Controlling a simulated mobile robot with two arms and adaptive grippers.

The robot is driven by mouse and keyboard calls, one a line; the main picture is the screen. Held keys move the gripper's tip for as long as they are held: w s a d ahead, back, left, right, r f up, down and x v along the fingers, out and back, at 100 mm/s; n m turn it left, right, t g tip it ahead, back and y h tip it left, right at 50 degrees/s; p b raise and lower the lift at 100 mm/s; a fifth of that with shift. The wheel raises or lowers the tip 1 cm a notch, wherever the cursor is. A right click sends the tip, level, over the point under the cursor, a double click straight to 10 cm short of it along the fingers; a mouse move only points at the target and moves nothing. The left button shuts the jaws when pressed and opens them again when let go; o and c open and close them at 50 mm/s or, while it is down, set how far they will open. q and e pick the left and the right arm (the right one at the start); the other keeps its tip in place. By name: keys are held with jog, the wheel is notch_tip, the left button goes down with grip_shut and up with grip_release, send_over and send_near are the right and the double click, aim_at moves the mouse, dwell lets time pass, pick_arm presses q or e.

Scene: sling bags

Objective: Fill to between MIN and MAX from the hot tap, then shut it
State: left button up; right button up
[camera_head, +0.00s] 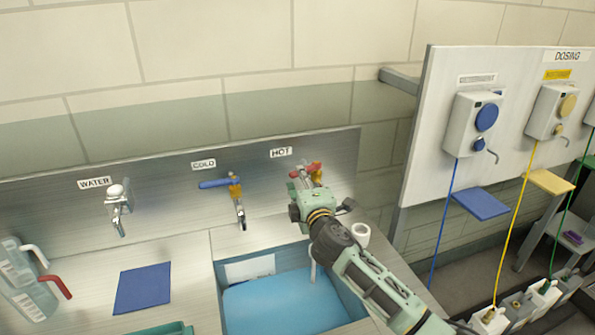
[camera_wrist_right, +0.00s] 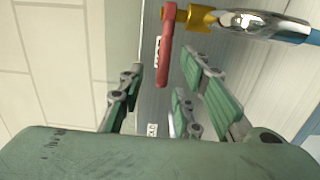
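The hot tap's red lever (camera_head: 316,168) is on the steel back panel under the HOT label (camera_head: 281,152). My right gripper (camera_head: 304,180) is in front of this tap and hides most of it. In the right wrist view the gripper (camera_wrist_right: 163,76) is open, with the red lever (camera_wrist_right: 167,50) reaching between its fingers; I cannot tell whether they touch. The yellow valve body (camera_wrist_right: 188,18) and chrome spout (camera_wrist_right: 255,22) show above. The sink (camera_head: 222,283) below looks blue inside; MIN and MAX marks are not readable. A thin pale vertical shape (camera_head: 312,270) shows beside my arm, unclear whether water or pipe.
The cold tap (camera_head: 235,190) with its blue lever and the water tap (camera_head: 118,200) stand left. A white cup-like object (camera_head: 360,234) is close to my arm. The dosing board (camera_head: 430,130) stands right.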

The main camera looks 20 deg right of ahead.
jog(key=w, duration=0.4)
jog(key=shift+w+d+f, duration=0.1)
jog(key=shift+w+f, duration=0.05)
jog(key=shift+f, duration=0.05)
jog(key=shift+w, duration=0.1)
jog(key=shift+c, duration=2.2)
grip_shut()
pick_arm(q)
jog(key=shift+w+d+r+t, duration=0.1)
jog(key=shift+w+r+t, duration=0.05)
jog(key=shift+w, duration=0.8)
jog(key=shift+w+d+r+t, duration=0.1)
jog(key=shift+w+r+t, duration=0.05)
jog(key=shift+w, duration=0.75)
